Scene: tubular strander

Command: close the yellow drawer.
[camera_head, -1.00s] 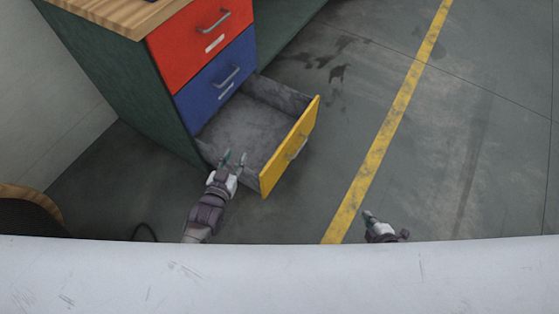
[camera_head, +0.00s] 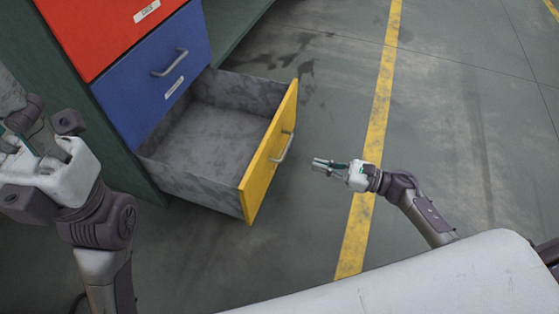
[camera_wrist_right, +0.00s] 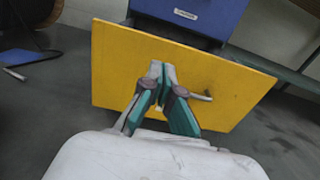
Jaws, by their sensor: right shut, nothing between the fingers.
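The yellow drawer (camera_head: 262,170) at the bottom of the cabinet is pulled well out. Its grey inside (camera_head: 205,135) looks empty. Its metal handle (camera_head: 285,148) is on the outer face. My right gripper (camera_head: 318,166) is shut and empty in front of the yellow face, pointing towards it with a gap between. In the right wrist view its closed fingertips (camera_wrist_right: 161,70) overlap the yellow front (camera_wrist_right: 115,75), with the handle (camera_wrist_right: 205,98) to their right. My left gripper (camera_head: 25,140) is at the left edge, near the camera and beside the cabinet; its fingers are partly hidden.
Above the yellow drawer are a closed blue drawer (camera_head: 155,80) and a closed red drawer (camera_head: 95,30). A yellow floor line (camera_head: 381,100) runs past my right gripper. The floor (camera_head: 450,130) to the right is clear. My white base fills the lower right.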

